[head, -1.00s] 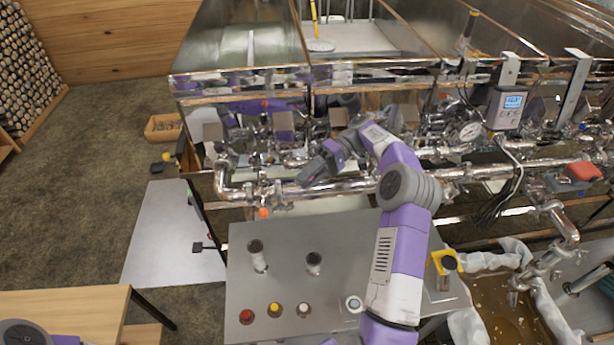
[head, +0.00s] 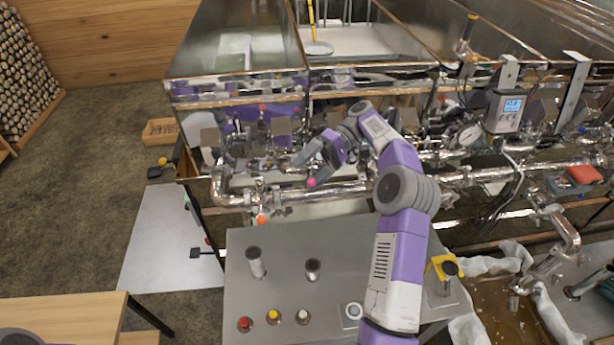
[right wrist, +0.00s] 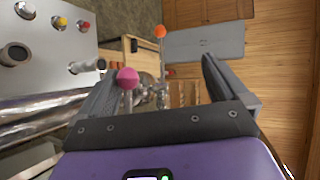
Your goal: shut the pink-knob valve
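The pink knob (head: 311,182) shows just below the fingers of my right gripper (head: 308,157), in front of the shiny horizontal pipe. In the right wrist view the pink knob (right wrist: 127,78) stands on its stem between the spread fingers of my right gripper (right wrist: 160,68). It is close to the left finger; I cannot tell whether they touch. The gripper is open and holds nothing. The valve body is largely hidden.
An orange knob (head: 261,219) sits left of the pink one, on the lower pipe. A grey panel (head: 340,265) with red, yellow and white buttons stands in front. A gauge (head: 467,137) and a small display box (head: 506,110) are to the right.

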